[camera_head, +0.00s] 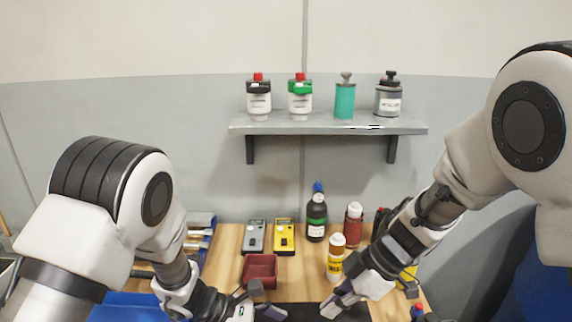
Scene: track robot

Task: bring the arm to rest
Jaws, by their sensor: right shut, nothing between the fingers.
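My right arm comes in from the right, bent at the elbow and reaching down over the table. Its gripper (336,304) is shut and empty, low in the view over a dark mat. My left arm comes in from the left. Its gripper (268,306) is at the bottom edge, partly cut off, near the red tray, and I cannot tell its finger state.
A wooden table (228,243) carries a red tray (261,284), a grey meter (255,236), a yellow meter (284,236), a dark bottle (316,215), a red bottle (353,226) and a yellow-labelled bottle (335,262). A wall shelf (320,127) holds several containers. A blue bin (125,308) is lower left.

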